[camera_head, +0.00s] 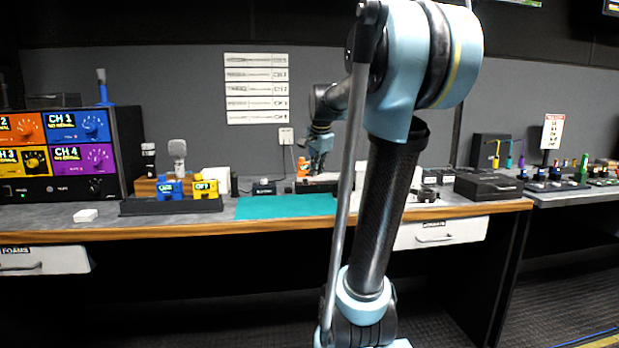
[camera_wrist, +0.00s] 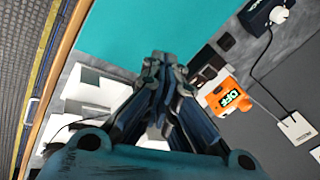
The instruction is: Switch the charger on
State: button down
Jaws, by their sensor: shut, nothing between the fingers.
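My gripper (camera_head: 318,168) is shut and empty, reaching down over the back of the bench. In the wrist view its fingertips (camera_wrist: 160,60) are together, beside the teal mat (camera_wrist: 135,30). An orange unit with a lit display (camera_wrist: 228,98) stands just right of the fingers there, apart from them. A black labelled box (camera_wrist: 258,18) with a white plug is further off. I cannot tell for certain which is the charger; no switch shows clearly.
A cord runs from the plug to a white wall plate (camera_wrist: 295,128), also seen in the head view (camera_head: 286,135). White boxes (camera_wrist: 95,88) lie left of my fingers. A black tray (camera_head: 150,206) holds blue and yellow units. The teal mat (camera_head: 285,207) is clear.

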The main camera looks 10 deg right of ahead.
jog(key=w+r+m, duration=0.5)
jog(key=w, duration=0.7)
send_near(306, 182)
jog(key=shift+t, duration=0.4)
jog(key=w+f, duration=0.1)
jog(key=f, duration=0.1)
jog(key=w+d+f, duration=0.1)
jog(key=w+f, duration=0.2)
jog(key=shift+w+d+f, duration=0.3)
jog(key=shift+d+f, duration=0.1)
